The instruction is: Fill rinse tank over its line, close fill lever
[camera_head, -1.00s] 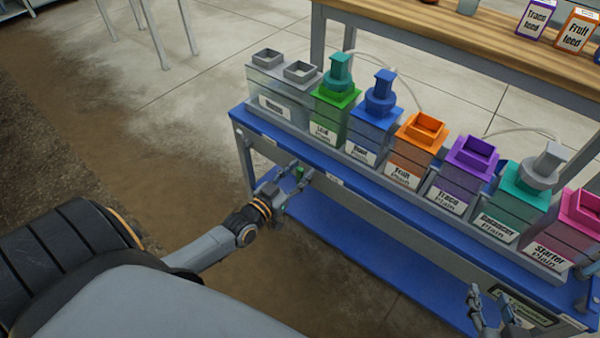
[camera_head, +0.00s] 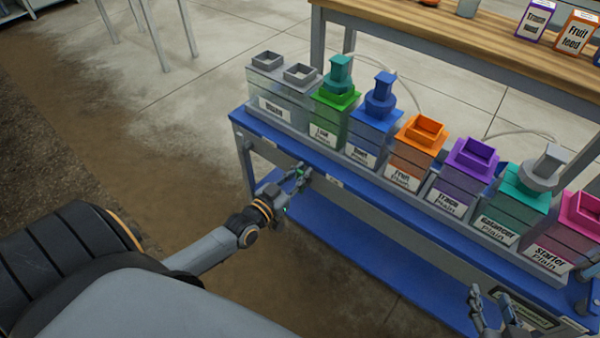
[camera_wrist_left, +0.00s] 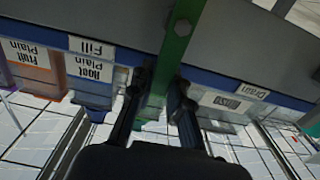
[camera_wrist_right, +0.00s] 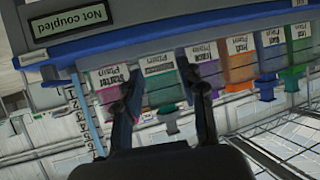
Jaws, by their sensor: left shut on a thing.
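The rinse tank (camera_head: 274,107), a pale translucent box with two grey openings, stands at the left end of the row. Its label also shows upside down in the left wrist view (camera_wrist_left: 226,102). I cannot make out its water level or its line. The green fill lever (camera_wrist_left: 178,45) hangs from the bench's front rail, near the "Fill" label (camera_wrist_left: 91,49). My left gripper (camera_head: 302,173) is shut on the lever, with a finger on each side of it. My right gripper (camera_head: 490,300) is open and empty, in front of the bench's right end.
Several coloured tanks line the blue bench, including the orange Fruit tank (camera_head: 417,150) and the pink Starter tank (camera_head: 565,243). A display (camera_wrist_right: 80,22) reads "Not coupled". A "Drain" label (camera_wrist_left: 247,89) sits on the rail. A wooden shelf (camera_head: 450,45) stands behind.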

